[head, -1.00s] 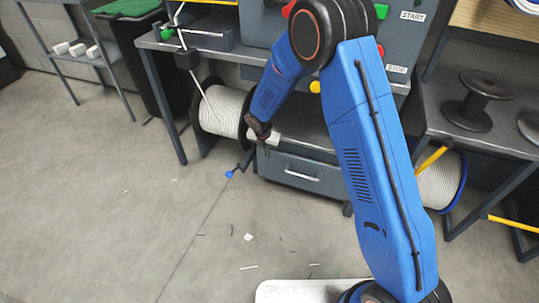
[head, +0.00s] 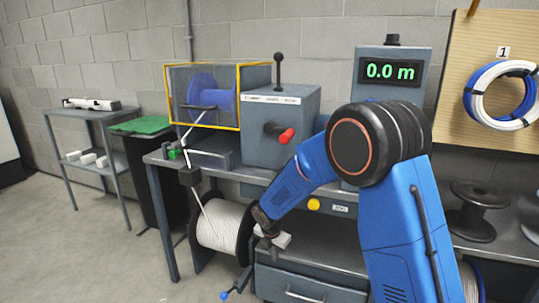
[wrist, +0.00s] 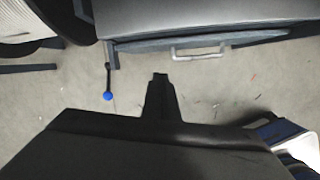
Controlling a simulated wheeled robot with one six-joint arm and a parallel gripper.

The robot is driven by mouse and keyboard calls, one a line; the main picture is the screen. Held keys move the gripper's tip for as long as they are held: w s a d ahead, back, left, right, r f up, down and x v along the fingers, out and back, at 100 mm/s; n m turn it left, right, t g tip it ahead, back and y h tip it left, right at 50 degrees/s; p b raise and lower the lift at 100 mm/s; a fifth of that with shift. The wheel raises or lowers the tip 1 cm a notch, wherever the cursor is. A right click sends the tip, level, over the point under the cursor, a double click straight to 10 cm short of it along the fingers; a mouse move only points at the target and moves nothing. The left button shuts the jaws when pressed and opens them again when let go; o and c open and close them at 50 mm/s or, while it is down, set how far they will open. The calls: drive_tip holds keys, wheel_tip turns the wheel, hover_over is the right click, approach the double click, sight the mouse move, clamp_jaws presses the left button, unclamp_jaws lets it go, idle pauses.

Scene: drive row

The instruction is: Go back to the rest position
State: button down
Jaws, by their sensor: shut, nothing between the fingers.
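My gripper (head: 272,238) shows at the end of my blue arm in the head view, low in front of the bench and beside the white cable drum (head: 222,226). It is partly lost against the dark parts there. In the wrist view my gripper's dark fingers (wrist: 160,78) are together with nothing between them, pointing over the bare floor. A drawer handle (wrist: 197,52) lies beyond the fingertips, apart from them.
A blue-knobbed lever (wrist: 107,95) sticks out near the gripper. The bench carries a grey box with a red-knobbed handle (head: 286,135) and a yellow-framed guard (head: 240,98) around a blue spool. A display (head: 390,71) reads 0.0 m. The left floor is open.

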drive_tip(key=s+d+r+m+t, duration=0.1)
drive_tip(key=s+d+r+m, duration=0.65)
drive_tip(key=d+r, duration=0.2)
drive_tip(key=s+d+r+m, duration=0.7)
drive_tip(key=s+d+r, duration=0.15)
drive_tip(key=r, duration=0.25)
drive_tip(key=s+d+r+m, duration=0.1)
drive_tip(key=s+d+m, duration=0.2)
drive_tip(key=s, duration=0.5)
drive_tip(key=s+d+r+m, duration=0.1)
drive_tip(key=s+d+m, duration=0.2)
drive_tip(key=s+m, duration=0.3)
drive_tip(key=s+d+r+m+t+y, duration=0.1)
drive_tip(key=s+m, duration=0.4)
drive_tip(key=s, duration=0.5)
drive_tip(key=shift+d+r, duration=0.6)
drive_tip(key=shift+d, duration=0.45)
drive_tip(key=shift+m, duration=0.25)
